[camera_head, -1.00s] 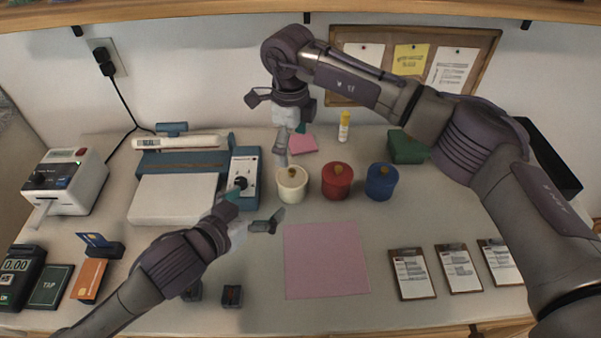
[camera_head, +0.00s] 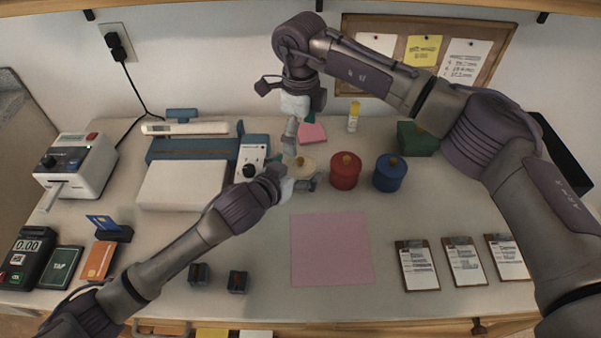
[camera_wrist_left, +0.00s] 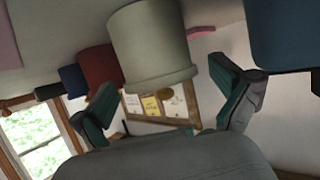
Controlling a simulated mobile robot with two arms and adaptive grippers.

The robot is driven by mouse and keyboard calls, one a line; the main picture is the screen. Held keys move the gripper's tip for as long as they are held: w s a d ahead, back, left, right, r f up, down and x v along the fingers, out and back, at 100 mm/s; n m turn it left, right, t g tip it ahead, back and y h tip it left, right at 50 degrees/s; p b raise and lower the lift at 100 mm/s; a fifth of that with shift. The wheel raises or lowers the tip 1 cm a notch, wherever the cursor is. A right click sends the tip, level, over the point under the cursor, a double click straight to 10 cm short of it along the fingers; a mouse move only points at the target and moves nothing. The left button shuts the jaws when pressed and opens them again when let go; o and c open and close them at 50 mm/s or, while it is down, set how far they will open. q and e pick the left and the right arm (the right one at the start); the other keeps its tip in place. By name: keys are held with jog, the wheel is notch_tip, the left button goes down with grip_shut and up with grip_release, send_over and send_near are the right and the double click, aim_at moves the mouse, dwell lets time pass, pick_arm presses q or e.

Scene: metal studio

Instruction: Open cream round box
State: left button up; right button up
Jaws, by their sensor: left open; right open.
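The cream round box (camera_head: 307,165) stands on the table at the left end of a row of three round boxes, its lid on and its body partly hidden by my left gripper. My left gripper (camera_head: 302,183) is open at its near side, one finger to each side of the box. In the left wrist view, which is upside down, the cream box (camera_wrist_left: 150,40) shows beyond the spread fingers of my left gripper (camera_wrist_left: 168,100). My right gripper (camera_head: 294,137) is open and points down, above and slightly left of the lid.
A red round box (camera_head: 345,172) and a blue round box (camera_head: 389,174) stand just right of it. A blue-and-white device (camera_head: 250,160) stands close on the left. A flat pink sheet (camera_head: 331,249) lies in front, with clear table around it.

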aim_at(300, 159)
pick_arm(q)
jog(key=shift+c, duration=0.2)
jog(key=c, duration=1.6)
pick_arm(e)
jog(key=m, duration=0.4)
jog(key=shift+f, duration=0.25)
notch_tip(300, 159, down, 7)
jog(key=shift+f, duration=0.15)
